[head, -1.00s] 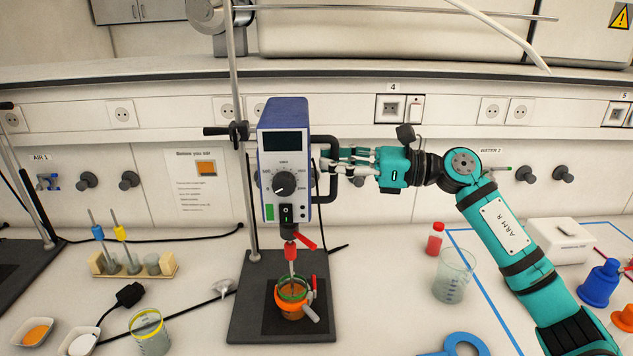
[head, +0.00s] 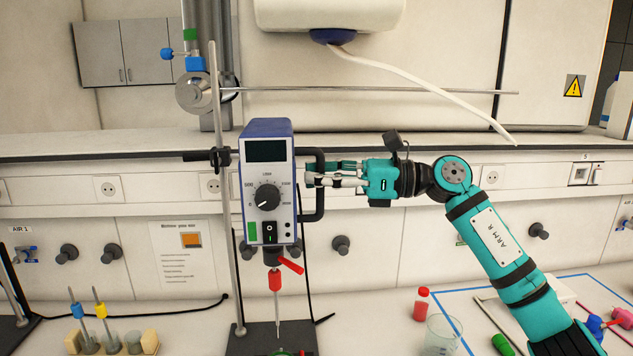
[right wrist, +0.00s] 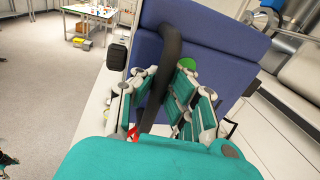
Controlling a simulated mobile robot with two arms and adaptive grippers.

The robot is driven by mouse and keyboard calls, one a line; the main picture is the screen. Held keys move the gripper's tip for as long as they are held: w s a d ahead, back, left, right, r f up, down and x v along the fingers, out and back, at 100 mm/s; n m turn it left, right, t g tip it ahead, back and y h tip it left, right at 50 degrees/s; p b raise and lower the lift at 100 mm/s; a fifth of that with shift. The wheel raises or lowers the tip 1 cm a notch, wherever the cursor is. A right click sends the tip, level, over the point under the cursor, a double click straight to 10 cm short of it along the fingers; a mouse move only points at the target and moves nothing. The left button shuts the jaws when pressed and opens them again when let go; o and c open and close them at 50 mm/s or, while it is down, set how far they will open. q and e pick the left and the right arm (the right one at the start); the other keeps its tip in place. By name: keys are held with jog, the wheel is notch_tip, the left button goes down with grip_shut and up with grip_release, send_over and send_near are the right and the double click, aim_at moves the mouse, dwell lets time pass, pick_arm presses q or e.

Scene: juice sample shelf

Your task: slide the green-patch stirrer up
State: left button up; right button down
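The stirrer (head: 267,172) is a blue box with a pale front, a dial, and a green patch at its lower left. It hangs upright beside a vertical rod (head: 229,270). A red chuck (head: 275,281) and a thin shaft (head: 278,318) hang below it. The shaft's tip appears above the beaker (head: 290,352), which is mostly cut off by the bottom edge. My right gripper (head: 318,176) is shut on the black side handle (head: 318,205). In the right wrist view the fingers lie on both sides of this handle (right wrist: 166,75). My left gripper is not in view.
A horizontal bar (head: 380,91) crosses behind and above the stirrer. A white hose (head: 430,88) hangs at upper right. The shelf edge (head: 100,156) runs behind. A red bottle (head: 421,304) and a clear beaker (head: 442,335) stand right of the stand.

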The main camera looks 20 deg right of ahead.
jog(key=c, duration=2)
grip_release()
jog(key=shift+d+r, duration=0.2)
jog(key=shift+r, duration=0.3)
jog(key=o, duration=0.6)
jog(key=shift+s+d+f, duration=0.1)
jog(key=shift+s, duration=0.05)
jog(key=shift+o, duration=0.4)
jog(key=shift+f, duration=0.1)
jog(key=shift+f, duration=0.1)
jog(key=v, duration=1.2)
